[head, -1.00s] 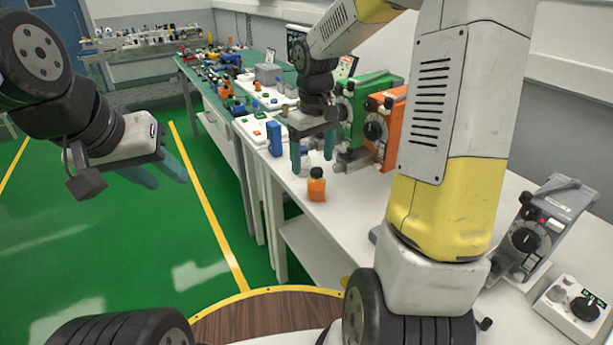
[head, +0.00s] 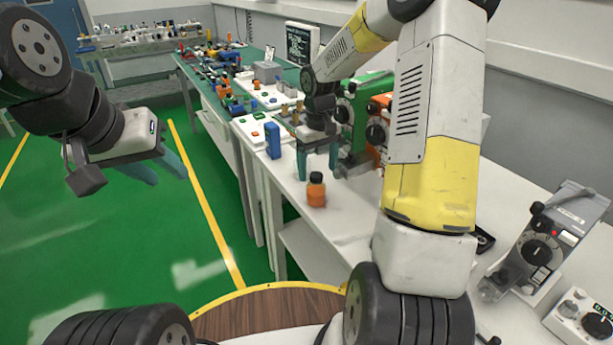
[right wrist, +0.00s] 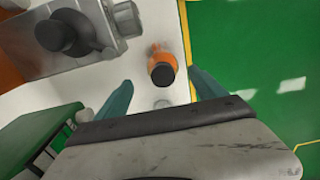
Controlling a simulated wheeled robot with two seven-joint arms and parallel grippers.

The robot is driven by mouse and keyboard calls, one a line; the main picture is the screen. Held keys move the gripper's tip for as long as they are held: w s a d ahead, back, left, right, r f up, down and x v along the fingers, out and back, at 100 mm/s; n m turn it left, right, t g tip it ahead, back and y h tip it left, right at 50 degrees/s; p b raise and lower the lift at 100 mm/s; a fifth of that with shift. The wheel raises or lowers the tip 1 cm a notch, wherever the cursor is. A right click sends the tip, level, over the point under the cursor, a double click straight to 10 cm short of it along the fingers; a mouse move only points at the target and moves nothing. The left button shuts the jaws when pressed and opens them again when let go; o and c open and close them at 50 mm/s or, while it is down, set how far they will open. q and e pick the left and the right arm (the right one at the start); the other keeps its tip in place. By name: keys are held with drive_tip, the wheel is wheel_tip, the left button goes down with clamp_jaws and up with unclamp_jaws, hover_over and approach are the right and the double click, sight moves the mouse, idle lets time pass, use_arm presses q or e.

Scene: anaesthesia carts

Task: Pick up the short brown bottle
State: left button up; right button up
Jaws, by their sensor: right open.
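The short brown bottle (head: 317,194), orange-brown with a black cap, stands upright on the white table near its left edge. It also shows in the right wrist view (right wrist: 162,62), ahead of the fingertips and roughly midway between them. My right gripper (head: 318,165) is open and empty, just behind and above the bottle in the head view. Its two teal fingers are apart in the right wrist view (right wrist: 162,95); they do not hold the bottle. My left gripper (head: 165,172) is open and empty over the green floor, away from the table.
A green device (head: 370,100) and an orange device (head: 378,125) stand right of the gripper. A blue block (head: 273,140) stands to the left. The table in front of the bottle is clear.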

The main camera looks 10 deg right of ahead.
sight(316, 185)
drive_tip(key=f, duration=0.6)
drive_tip(key=shift+s+a+f, duration=0.15)
drive_tip(key=shift+a+f, duration=0.1)
drive_tip(key=shift+f, duration=0.1)
drive_tip(key=c, duration=1.5)
drive_tip(key=shift+r, duration=0.15)
